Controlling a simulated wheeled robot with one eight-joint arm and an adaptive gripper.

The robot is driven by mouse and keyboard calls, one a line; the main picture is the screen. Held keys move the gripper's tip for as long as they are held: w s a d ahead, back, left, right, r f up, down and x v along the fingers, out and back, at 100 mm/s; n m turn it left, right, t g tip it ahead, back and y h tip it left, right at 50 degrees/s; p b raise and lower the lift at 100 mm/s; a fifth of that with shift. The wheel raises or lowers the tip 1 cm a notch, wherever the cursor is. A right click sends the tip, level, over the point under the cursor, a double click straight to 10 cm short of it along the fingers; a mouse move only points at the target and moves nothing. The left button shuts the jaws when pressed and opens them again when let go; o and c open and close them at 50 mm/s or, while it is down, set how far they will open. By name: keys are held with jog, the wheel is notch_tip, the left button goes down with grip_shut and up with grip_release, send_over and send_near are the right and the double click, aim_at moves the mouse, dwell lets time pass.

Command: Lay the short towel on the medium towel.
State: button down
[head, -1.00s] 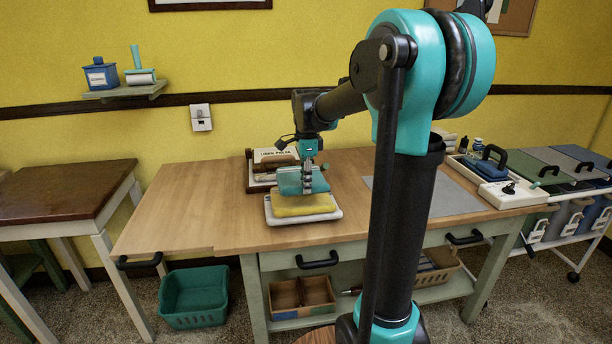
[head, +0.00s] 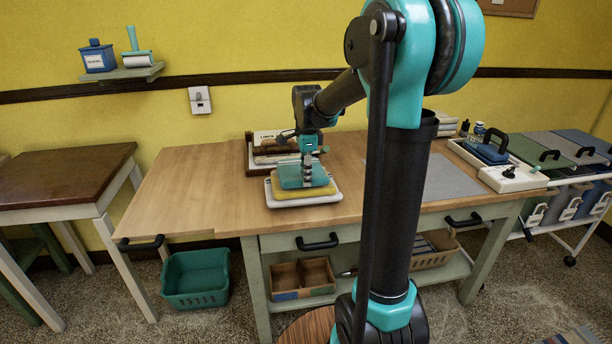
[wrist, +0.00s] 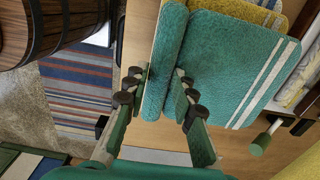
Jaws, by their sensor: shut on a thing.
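The teal towel (head: 290,176), which looks like the short one, has white stripes at one end in the wrist view (wrist: 232,62). My gripper (head: 307,172) is shut on its folded edge; the wrist view shows the fingers (wrist: 160,98) on both sides of that fold. The yellow towel (head: 318,191), which looks like the medium one, lies flat on a white piece (head: 306,202) on the bench. The teal towel is over the yellow one and covers most of it in the head view. I cannot tell whether they touch. A yellow corner (wrist: 265,10) shows beyond it in the wrist view.
A linen press (head: 258,158) stands close behind the towels. The wooden bench (head: 190,190) is clear to the left. A teal basket (head: 195,280) is on the floor.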

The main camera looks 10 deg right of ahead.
jog(key=c, duration=1.2)
grip_release()
